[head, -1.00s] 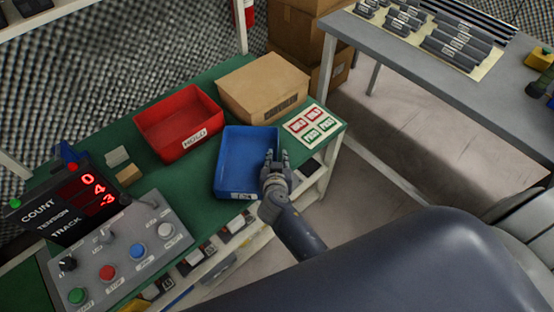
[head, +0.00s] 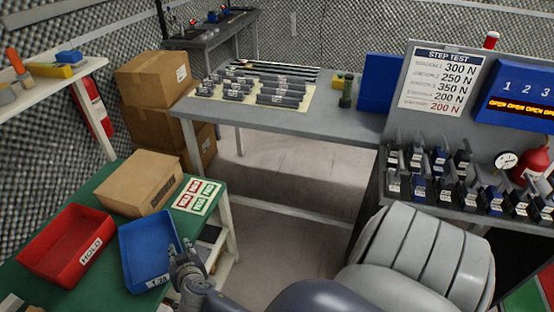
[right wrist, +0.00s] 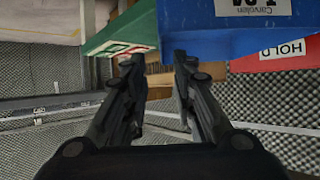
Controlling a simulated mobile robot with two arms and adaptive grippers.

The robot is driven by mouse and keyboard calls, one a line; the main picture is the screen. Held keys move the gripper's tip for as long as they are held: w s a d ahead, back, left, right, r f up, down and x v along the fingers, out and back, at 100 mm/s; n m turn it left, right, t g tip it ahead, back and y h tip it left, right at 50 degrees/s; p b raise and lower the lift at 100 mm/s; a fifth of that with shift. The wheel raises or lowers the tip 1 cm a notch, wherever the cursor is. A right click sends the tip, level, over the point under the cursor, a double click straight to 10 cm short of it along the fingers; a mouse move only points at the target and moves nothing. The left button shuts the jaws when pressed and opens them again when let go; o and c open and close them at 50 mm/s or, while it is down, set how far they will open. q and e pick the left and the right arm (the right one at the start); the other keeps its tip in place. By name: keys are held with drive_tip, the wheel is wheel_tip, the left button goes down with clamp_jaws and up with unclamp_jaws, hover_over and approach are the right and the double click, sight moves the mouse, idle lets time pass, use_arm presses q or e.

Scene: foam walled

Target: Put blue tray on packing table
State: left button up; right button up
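The blue tray (head: 143,243) sits on the green-topped table (head: 118,176), at its right side, and looks empty. Its labelled front also shows at the top of the right wrist view (right wrist: 205,38). My right gripper (head: 183,250) is at the tray's right edge, near its front corner. In the right wrist view my right gripper (right wrist: 157,62) has its fingers apart, with no tray wall clearly between them. I cannot tell whether a finger touches the tray. My left gripper is not in view. No table carries a readable packing sign.
A red HOLD tray (head: 65,245) and a cardboard box (head: 140,183) stand beside the blue tray. A card with red and green labels (head: 196,196) lies behind it. A grey table (head: 330,128) holds several dark cylinders on a mat (head: 205,88). Floor shows between the tables.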

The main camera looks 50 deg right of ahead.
drive_tip(key=shift+w+r, duration=0.1)
drive_tip(key=shift+w, duration=0.05)
drive_tip(key=s+a+r+n+t+y, duration=0.1)
drive_tip(key=a+r+n+t+y, duration=0.3)
drive_tip(key=r, duration=0.3)
drive_tip(key=s+f+n+g, duration=0.1)
drive_tip(key=s+f+g, duration=0.3)
drive_tip(key=f, duration=0.5)
drive_tip(key=s+a+f+g+y, duration=0.1)
drive_tip(key=s+f, duration=0.6)
drive_tip(key=f, duration=0.3)
drive_tip(key=s+f+n+g, duration=0.1)
drive_tip(key=s+f+g, duration=0.3)
drive_tip(key=f, duration=0.5)
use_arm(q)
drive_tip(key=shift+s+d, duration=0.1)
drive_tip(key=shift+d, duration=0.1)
use_arm(e)
drive_tip(key=s+d+f+g, duration=0.1)
drive_tip(key=s+f, duration=0.4)
drive_tip(key=s, duration=0.5)
drive_tip(key=s+d+f+g, duration=0.2)
drive_tip(key=s+f, duration=0.3)
drive_tip(key=s, duration=0.6)
drive_tip(key=s+d+f+n+g, duration=0.1)
drive_tip(key=s+d+f+g, duration=0.1)
drive_tip(key=s+f, duration=0.4)
drive_tip(key=s+d, duration=0.1)
drive_tip(key=s, duration=0.4)
drive_tip(key=shift+s, duration=0.15)
